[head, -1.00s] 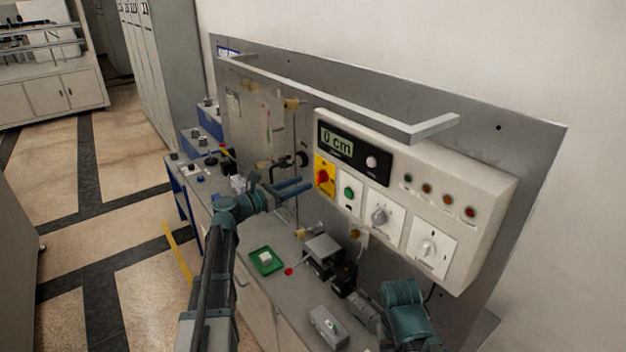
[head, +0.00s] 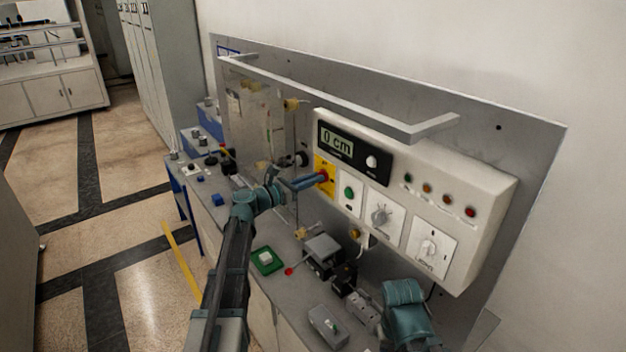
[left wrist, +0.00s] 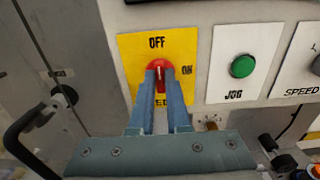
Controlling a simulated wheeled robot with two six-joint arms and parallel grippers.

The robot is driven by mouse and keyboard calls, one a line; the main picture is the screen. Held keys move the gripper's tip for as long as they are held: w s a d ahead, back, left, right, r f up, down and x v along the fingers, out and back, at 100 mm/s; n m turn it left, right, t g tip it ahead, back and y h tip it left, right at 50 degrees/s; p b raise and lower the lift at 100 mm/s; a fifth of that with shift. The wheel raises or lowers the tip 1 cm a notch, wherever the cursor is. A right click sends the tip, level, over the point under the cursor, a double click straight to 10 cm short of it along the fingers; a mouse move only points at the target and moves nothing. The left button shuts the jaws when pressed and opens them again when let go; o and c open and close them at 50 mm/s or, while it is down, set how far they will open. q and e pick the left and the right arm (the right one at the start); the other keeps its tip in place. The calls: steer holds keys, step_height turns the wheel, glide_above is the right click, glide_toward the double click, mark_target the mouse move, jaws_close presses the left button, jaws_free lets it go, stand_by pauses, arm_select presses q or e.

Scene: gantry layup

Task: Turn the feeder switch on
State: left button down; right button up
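The feeder switch (head: 322,172) is a red rotary knob on a yellow plate at the left of the white control box. In the left wrist view the red knob (left wrist: 160,67) has its white mark upward, toward OFF; ON is printed to the right. The plate's lower label is partly covered by my fingers. My left gripper (head: 319,180) has reached the knob. Its two blue fingertips (left wrist: 160,75) are on either side of the knob's grip, with a narrow gap between them. I see no clear clamping. My right arm shows at the lower right; its gripper is not visible.
A green jog button (head: 348,192) and two speed dials sit right of the switch. A grey rail (head: 345,95) juts out above the box. A black handle (left wrist: 30,130) stands left of my fingers.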

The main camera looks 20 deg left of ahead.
stand_by(0.5)
arm_select(q)
steer(key=shift+s+d+f+m, duration=0.1)
steer(key=shift+f+m, duration=0.05)
steer(key=shift+m, duration=4.3)
steer(key=shift+s+d+f+m, duration=0.1)
steer(key=shift+m, duration=4.35)
steer(key=c, duration=0.9)
jaws_free()
steer(key=v, duration=1.3)
steer(key=shift+s+a, duration=0.25)
steer(key=shift+a, duration=0.05)
steer(key=shift+d, duration=0.1)
